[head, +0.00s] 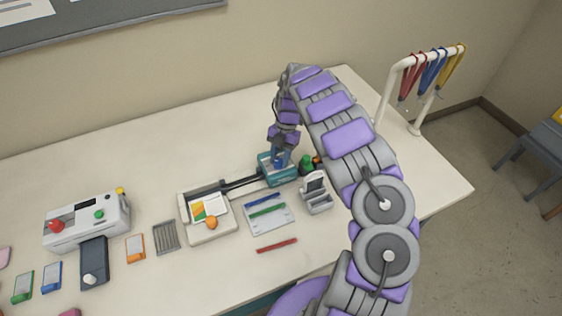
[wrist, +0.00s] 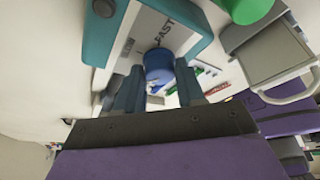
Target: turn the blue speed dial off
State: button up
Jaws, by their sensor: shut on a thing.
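The blue speed dial (wrist: 158,66) is on the face of a teal-framed box (wrist: 98,42), beside the printed word FAST. In the head view the teal box (head: 264,170) stands at the back middle of the table, and the blue dial (head: 281,158) shows under my gripper. My gripper (head: 280,150) reaches down onto the box from above. In the wrist view its two fingers (wrist: 157,88) are shut on the blue dial, one on each side. The dial's exact pointer setting is not readable.
A green knob (head: 306,163) and a grey clip-like device (head: 315,192) are close on the right of the box. A cream tray (head: 208,237) with a card and an orange knob is to the left. Colored strips (head: 277,245) lie in front. The back left table is clear.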

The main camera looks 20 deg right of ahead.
jog(key=shift+n+b, duration=0.3)
jog(key=shift+n, duration=0.3)
jog(key=o, duration=1)
jog(key=shift+w+a, duration=0.1)
jog(key=shift+w+a+p+v, duration=0.1)
jog(key=shift+p+v, duration=1.75)
jog(key=shift+v, duration=2.45)
jog(key=shift+w+a+p+v, duration=0.15)
jog(key=shift+p+v, duration=1.65)
jog(key=shift+v, duration=2.55)
